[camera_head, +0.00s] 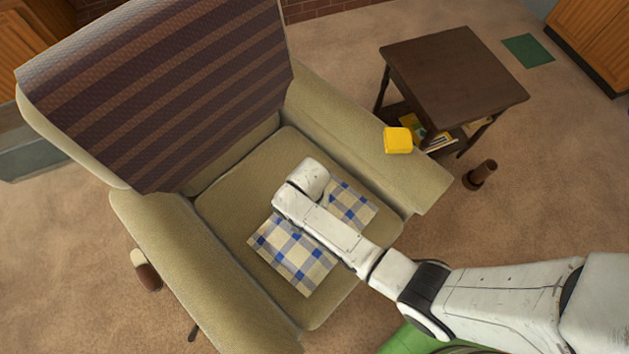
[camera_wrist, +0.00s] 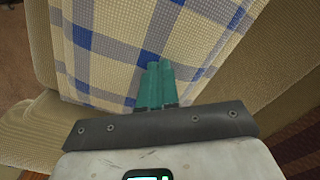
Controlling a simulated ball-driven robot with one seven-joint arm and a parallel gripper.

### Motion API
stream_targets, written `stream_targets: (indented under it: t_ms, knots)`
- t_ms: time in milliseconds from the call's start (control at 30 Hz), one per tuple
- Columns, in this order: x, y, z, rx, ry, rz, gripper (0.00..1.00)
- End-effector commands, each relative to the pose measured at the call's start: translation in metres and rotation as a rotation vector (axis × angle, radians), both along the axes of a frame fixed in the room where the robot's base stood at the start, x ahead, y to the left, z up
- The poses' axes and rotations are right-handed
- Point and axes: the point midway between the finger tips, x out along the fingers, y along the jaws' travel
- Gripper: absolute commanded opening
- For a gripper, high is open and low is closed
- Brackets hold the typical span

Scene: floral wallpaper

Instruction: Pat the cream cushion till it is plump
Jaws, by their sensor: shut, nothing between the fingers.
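The cream cushion with blue checks (camera_head: 290,262) lies on the seat of the beige armchair (camera_head: 232,205). My arm crosses above it from the lower right and hides its middle. My gripper is hidden beneath the arm in the head view. In the wrist view, the gripper's teal fingers (camera_wrist: 158,70) are together with nothing between them. They point at the checked fabric of the cushion (camera_wrist: 110,28), over a blue patch. I cannot tell whether the fingertips touch it.
Padded armrests flank the seat, and a striped cloth (camera_head: 170,90) covers the backrest. A yellow block (camera_head: 398,140) is at the right armrest. A dark wooden side table (camera_head: 455,75) with books on its shelf stands to the right. A green mat (camera_head: 528,50) lies on the carpet.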

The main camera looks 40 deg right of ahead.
Motion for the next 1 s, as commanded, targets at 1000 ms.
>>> stream_targets:
  t_ms: [1000]
  knots:
    - [-0.001, 0.0, 0.037, 0.001, 0.001, 0.0, 0.0]
